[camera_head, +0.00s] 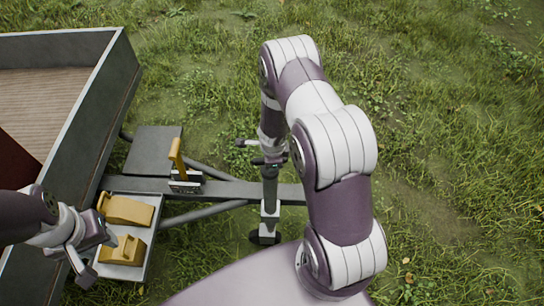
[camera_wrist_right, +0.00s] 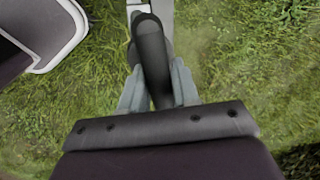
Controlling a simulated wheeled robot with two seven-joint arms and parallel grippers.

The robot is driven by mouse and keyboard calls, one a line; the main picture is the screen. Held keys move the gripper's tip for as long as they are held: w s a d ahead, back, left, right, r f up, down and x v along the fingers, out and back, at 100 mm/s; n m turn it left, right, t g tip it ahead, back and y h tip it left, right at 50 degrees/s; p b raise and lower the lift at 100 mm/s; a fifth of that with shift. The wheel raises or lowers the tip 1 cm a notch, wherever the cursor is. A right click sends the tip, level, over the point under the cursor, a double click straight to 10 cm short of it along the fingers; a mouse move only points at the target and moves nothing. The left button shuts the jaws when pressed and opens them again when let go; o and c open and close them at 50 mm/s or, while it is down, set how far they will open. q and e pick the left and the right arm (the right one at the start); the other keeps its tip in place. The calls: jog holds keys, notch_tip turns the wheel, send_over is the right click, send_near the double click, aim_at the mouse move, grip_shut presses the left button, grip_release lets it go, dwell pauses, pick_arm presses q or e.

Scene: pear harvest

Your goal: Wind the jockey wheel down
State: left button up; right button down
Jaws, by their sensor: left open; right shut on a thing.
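The jockey wheel (camera_head: 269,195) is an upright grey post at the trailer's drawbar, with a dark wheel (camera_head: 265,238) low down near the grass. My right gripper (camera_wrist_right: 157,88) is shut on a dark round handle (camera_wrist_right: 150,50), which lies between its two grey fingers in the right wrist view. In the head view my right arm comes down over the top of the post and hides much of the handle. My left gripper (camera_head: 92,258) is open and empty, beside the grey tray at lower left.
The trailer bed (camera_head: 118,75) with grey walls stands at left. On the drawbar (camera_head: 235,190) are a yellow lever (camera_head: 176,155) and a flat dark plate (camera_head: 153,148). Two yellow chocks (camera_head: 128,210) (camera_head: 124,250) lie in the grey tray (camera_head: 150,200). Open grass is at right.

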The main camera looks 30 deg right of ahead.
jog(key=shift+m+p, duration=0.4)
jog(key=shift+m, duration=0.4)
jog(key=c, duration=0.9)
grip_release()
jog(key=shift+a, duration=0.1)
jog(key=shift+c, duration=0.2)
notch_tip(320, 180, up, 12)
jog(key=s+a+p, duration=0.1)
jog(key=s+p, duration=0.1)
jog(key=p, duration=0.2)
jog(key=shift+a+r+p, duration=0.15)
jog(key=shift+r+p, duration=0.1)
jog(key=shift+p, duration=0.15)
